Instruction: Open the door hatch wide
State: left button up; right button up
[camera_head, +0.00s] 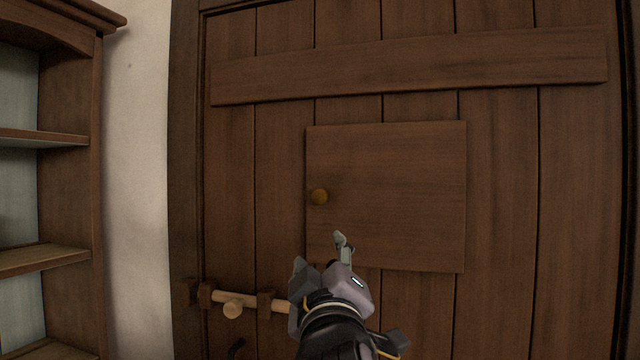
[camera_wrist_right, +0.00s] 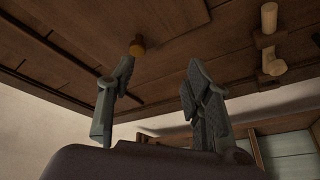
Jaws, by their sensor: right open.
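The door hatch (camera_head: 400,190) is a square wooden panel in the upper middle of a dark plank door. It looks shut against the planks. My right gripper (camera_head: 320,253) is open and empty, below the knob and in front of the hatch's lower left corner. In the right wrist view its two fingers (camera_wrist_right: 161,66) stand apart with nothing between them. My left gripper is not in view.
A wooden bolt (camera_head: 250,300) with a peg crosses the door at lower left, partly behind my right gripper. A dark handle (camera_head: 236,347) shows below it. A wooden shelf unit (camera_head: 70,180) stands at the left, beyond a strip of pale wall (camera_head: 138,180).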

aim_at(320, 198)
notch_tip(320, 198, up, 4)
jog(key=s, duration=0.3)
jog(key=shift+t, duration=0.4)
jog(key=p+x, duration=0.3)
jog(key=x, duration=0.2)
jog(key=p+x, duration=0.2)
jog(key=x, duration=0.4)
jog(key=p+x, duration=0.3)
jog(key=x, duration=0.2)
jog(key=shift+w+d+f+p, duration=0.15)
jog(key=shift+w+f+p, duration=0.15)
jog(key=shift+w, duration=0.2)
jog(key=shift+w+r, duration=0.1)
jog(key=shift+w, duration=0.25)
jog(key=shift+c, duration=0.5)
grip_shut()
